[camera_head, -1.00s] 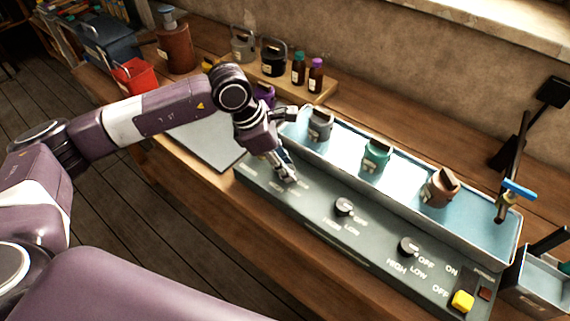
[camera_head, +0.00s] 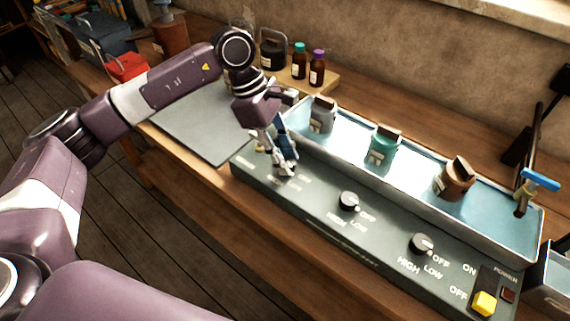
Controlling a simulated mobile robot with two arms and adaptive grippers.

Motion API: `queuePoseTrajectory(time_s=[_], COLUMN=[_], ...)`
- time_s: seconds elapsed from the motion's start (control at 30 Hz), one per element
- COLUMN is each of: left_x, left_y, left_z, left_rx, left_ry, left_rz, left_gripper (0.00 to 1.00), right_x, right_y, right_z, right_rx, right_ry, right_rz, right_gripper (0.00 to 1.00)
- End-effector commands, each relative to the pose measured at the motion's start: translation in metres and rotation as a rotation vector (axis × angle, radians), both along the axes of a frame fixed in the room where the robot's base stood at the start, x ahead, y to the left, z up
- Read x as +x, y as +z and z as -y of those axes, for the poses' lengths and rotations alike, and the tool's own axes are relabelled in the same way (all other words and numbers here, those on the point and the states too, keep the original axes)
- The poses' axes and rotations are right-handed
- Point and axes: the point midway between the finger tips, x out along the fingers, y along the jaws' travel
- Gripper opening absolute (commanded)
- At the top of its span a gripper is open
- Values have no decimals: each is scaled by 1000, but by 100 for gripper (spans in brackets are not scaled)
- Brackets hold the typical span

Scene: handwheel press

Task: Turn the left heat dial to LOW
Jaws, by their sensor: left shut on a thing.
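My left gripper (camera_head: 284,166) points down at the left end of the grey control panel (camera_head: 315,207). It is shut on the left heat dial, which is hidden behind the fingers. The labels around that dial are mostly covered, so its setting cannot be read. The middle dial (camera_head: 349,201) and the right dial (camera_head: 422,243) show uncovered, with OFF, LOW and HIGH printed around each. My right gripper is not in view.
A long metal trough (camera_head: 410,182) behind the panel holds a grey pot (camera_head: 322,117), a teal pot (camera_head: 382,147) and a brown pot (camera_head: 454,181). A blue-handled tap (camera_head: 541,180) stands at its right end. A yellow power switch (camera_head: 484,303) is at the panel's right end.

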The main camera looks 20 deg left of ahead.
Motion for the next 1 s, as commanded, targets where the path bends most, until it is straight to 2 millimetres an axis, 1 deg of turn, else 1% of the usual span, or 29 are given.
queuePoseTrajectory(time_s=[0.03, 0.1, 0.4, 0.6, 1.0], left_x=[2, 2, 2, 2, 2], left_y=[-4, -3, -1, 0, 1], left_z=[0, 1, 0, 0, 0], left_rx=[-1, -1, 0, 1, 1], left_ry=[-36, -85, -237, -281, -288], left_rz=[3, 3, 2, 2, 3], left_gripper=[2, 2, 2, 2, 2], right_x=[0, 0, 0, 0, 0], right_y=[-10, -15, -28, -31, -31], right_z=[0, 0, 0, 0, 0], right_rx=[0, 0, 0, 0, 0], right_ry=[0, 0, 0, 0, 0], right_rz=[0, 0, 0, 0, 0], right_gripper=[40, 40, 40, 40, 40])
